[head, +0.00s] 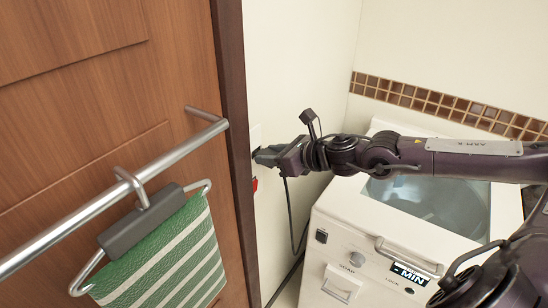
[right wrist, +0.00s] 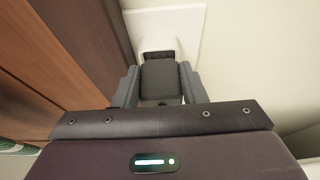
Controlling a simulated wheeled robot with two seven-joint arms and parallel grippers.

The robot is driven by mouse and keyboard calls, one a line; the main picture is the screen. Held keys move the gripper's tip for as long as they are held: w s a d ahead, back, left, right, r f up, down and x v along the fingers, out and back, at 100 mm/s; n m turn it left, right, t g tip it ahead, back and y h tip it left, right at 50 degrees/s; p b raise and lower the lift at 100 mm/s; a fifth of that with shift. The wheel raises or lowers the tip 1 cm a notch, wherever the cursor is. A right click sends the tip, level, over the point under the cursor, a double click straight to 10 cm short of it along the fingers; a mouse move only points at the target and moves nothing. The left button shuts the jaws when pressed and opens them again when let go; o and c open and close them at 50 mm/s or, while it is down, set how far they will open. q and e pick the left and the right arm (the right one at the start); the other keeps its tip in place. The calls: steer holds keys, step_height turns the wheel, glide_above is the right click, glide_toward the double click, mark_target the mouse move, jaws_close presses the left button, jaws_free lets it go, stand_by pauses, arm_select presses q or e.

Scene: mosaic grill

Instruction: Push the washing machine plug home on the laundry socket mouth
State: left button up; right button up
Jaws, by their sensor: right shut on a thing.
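My right gripper (head: 268,155) reaches in from the right to the cream wall beside the door frame. In the right wrist view it is shut on the dark grey washing machine plug (right wrist: 160,82), with one finger on each side. The laundry socket (right wrist: 188,22) is a white plate on the wall, straight ahead of the plug. Its raised mouth (right wrist: 158,43) shows just past the plug's far end. I cannot tell whether the plug touches it or how deep it sits. In the head view the socket plate (head: 256,135) is mostly hidden by my gripper. My left gripper is not in view.
A dark cord (head: 290,215) hangs below my gripper. The white washing machine (head: 335,240) stands under my right arm. A wooden door (head: 100,130) with a metal rail (head: 85,230) and a green striped towel (head: 165,260) is at left. A small red thing (head: 255,184) is below the socket.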

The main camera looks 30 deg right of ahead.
steer(key=shift+w+a+b, duration=0.3)
steer(key=shift+w+b, duration=0.25)
steer(key=shift+w, duration=0.05)
steer(key=o, duration=1.1)
steer(key=shift+s, duration=0.1)
steer(key=shift+b+v, duration=0.35)
steer(key=shift+v, duration=0.55)
steer(key=b+v, duration=0.1)
steer(key=v, duration=0.5)
